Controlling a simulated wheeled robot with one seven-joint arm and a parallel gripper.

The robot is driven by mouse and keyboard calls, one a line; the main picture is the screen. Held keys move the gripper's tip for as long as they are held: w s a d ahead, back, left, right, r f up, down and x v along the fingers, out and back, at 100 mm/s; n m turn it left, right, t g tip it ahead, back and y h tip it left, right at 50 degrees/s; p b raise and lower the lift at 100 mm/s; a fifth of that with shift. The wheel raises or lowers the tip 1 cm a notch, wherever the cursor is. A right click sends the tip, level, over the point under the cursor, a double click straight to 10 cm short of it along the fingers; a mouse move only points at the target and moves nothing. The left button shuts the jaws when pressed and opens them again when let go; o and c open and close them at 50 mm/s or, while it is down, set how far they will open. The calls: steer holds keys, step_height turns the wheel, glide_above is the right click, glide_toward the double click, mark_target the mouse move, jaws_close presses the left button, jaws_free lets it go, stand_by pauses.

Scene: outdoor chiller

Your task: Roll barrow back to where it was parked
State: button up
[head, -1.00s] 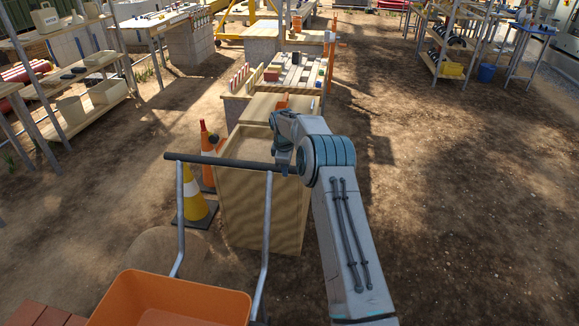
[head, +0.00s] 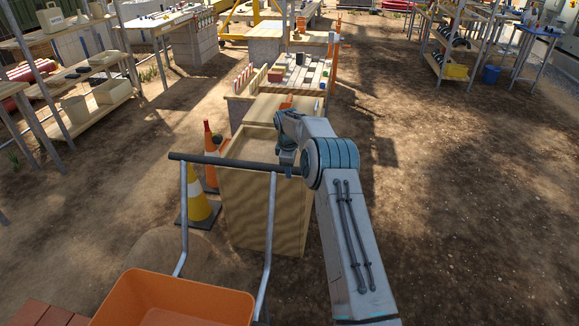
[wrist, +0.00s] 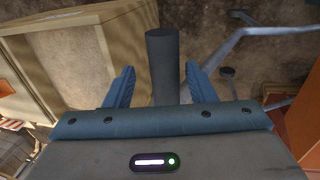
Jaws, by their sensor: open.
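The barrow has an orange tub (head: 170,300) at the bottom of the head view, with two grey metal uprights and a dark crossbar handle (head: 225,163) on top. In the wrist view the dark handle bar (wrist: 162,65) lies between the two blue fingers of my gripper (wrist: 155,88). The fingers stand apart, with a gap on each side of the bar. In the head view my gripper (head: 287,160) is at the right end of the handle, its fingers partly hidden by my arm. The barrow's wheel is not visible.
A wooden cabinet (head: 262,215) stands just behind the handle. Two traffic cones (head: 198,205) are beside it on the left. A workbench (head: 300,75) is beyond. Shelves (head: 100,95) stand at left. Open dirt ground (head: 450,200) lies to the right.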

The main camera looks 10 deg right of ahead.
step_height(320, 180, up, 13)
steer(key=s+a, duration=0.1)
steer(key=s, duration=0.1)
steer(key=shift+s+r, duration=0.15)
steer(key=shift+s, duration=0.1)
steer(key=s+a+r+m, duration=0.1)
steer(key=s+r+m, duration=0.2)
steer(key=s+r, duration=0.55)
steer(key=s+a+r+m, duration=0.1)
steer(key=s+r+m, duration=0.25)
steer(key=s, duration=1.05)
steer(key=s+f+m, duration=0.2)
steer(key=s+m, duration=0.1)
steer(key=s, duration=0.9)
steer(key=s+f+m, duration=0.3)
steer(key=s+m, duration=0.1)
steer(key=s, duration=0.8)
steer(key=shift+s+f+t+y+p, duration=0.25)
steer(key=shift+t+y+p, duration=0.15)
steer(key=shift+p, duration=0.05)
